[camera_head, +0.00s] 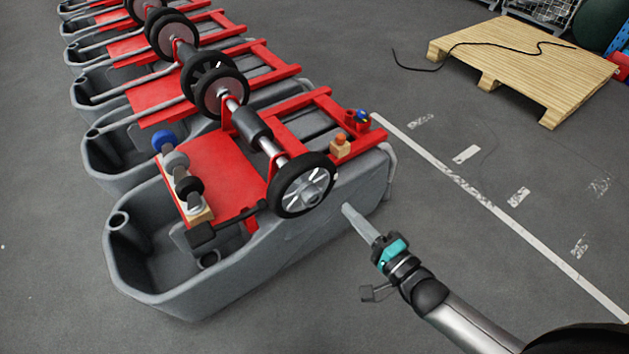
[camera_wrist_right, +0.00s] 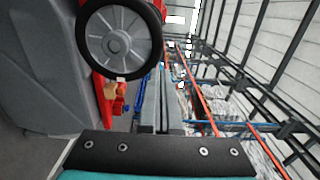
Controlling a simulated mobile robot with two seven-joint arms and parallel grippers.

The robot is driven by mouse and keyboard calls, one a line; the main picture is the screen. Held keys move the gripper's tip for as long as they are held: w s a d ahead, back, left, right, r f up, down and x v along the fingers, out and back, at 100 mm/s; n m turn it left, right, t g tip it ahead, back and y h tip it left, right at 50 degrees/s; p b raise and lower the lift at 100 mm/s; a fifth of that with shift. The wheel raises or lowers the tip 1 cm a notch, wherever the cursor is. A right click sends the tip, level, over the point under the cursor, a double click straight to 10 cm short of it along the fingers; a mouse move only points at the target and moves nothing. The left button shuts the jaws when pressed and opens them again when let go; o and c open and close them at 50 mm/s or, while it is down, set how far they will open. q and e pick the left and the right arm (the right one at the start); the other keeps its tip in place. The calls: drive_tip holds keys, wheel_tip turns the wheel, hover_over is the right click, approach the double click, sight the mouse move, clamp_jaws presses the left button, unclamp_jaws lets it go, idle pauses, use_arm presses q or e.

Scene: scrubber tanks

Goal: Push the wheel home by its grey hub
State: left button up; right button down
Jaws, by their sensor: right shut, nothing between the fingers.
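The wheel (camera_head: 317,204) has a black tyre and a grey spoked hub (camera_head: 304,187). It sits upright at the near end of the silver axle (camera_head: 268,147) on the nearest tank's red frame. How far it sits on the axle cannot be told. The wheel shows large in the right wrist view (camera_wrist_right: 153,70), its grey hub (camera_wrist_right: 116,44) facing the camera. My right gripper (camera_head: 346,207) is shut and empty, its tip to the right of and slightly below the wheel, apart from it. Its grey fingers also show in the wrist view (camera_wrist_right: 161,110). My left gripper is out of view.
The grey tank (camera_head: 250,275) stands below the wheel, with more tanks behind. A wooden block with blue, grey and black wheels (camera_head: 182,180) lies on the red plate. A small orange-topped block (camera_head: 341,147) sits behind the wheel.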

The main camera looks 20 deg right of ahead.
drive_tip(key=b, duration=0.4)
approach(308, 168)
drive_tip(key=x, duration=0.5)
drive_tip(key=shift+x, duration=0.85)
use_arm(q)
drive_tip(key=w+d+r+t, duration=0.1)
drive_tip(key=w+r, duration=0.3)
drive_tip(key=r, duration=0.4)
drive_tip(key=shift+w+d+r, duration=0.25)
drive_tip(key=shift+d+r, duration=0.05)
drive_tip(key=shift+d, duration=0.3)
use_arm(e)
drive_tip(key=shift+w, duration=0.15)
